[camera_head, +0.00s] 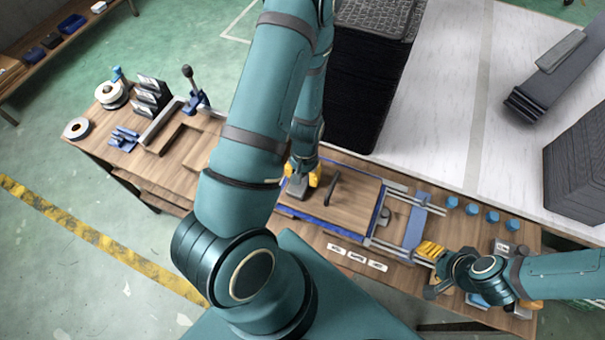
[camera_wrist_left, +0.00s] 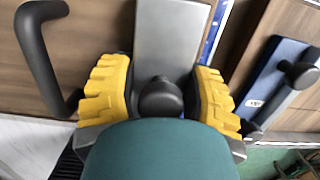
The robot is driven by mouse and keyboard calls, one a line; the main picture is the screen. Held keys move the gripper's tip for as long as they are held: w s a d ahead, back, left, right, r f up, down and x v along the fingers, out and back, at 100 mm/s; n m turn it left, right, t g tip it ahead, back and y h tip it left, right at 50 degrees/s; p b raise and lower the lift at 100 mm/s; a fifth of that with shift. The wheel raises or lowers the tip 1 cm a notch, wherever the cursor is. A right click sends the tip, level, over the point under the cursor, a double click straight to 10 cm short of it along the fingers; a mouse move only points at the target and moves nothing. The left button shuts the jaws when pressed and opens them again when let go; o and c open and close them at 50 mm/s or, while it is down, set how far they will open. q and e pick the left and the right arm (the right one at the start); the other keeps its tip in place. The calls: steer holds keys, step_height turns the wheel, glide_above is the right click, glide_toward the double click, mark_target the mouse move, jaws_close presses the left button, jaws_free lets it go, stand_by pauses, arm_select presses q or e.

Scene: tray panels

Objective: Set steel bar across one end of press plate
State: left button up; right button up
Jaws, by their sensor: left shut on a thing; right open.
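The press plate (camera_head: 345,212) is a brown wood-look board with an upright black bar handle (camera_head: 332,187), lying in a blue-edged frame on the bench. The handle also shows at the left of the left wrist view (camera_wrist_left: 42,62). My left gripper (camera_head: 312,174) is over the plate's left end. Its yellow fingers are shut on the black knob (camera_wrist_left: 160,97) of the grey steel bar (camera_wrist_left: 172,38). In the head view the bar (camera_head: 296,188) is partly hidden by my arm; I cannot tell whether it touches the plate. My right gripper (camera_head: 430,250) is open beside the frame's right end.
A blue crosspiece (camera_head: 415,232) on rails stands right of the plate. White labels (camera_head: 356,257) lie in front. Several blue pieces (camera_head: 471,209) sit at the back right. A tall black stack (camera_head: 365,85) rises behind the plate. Black holders (camera_head: 151,95) and tape rolls stand at the left.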

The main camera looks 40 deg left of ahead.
arm_select(q)
steer(key=o, duration=1.2)
steer(key=shift+f, duration=0.15)
steer(key=shift+o, duration=0.2)
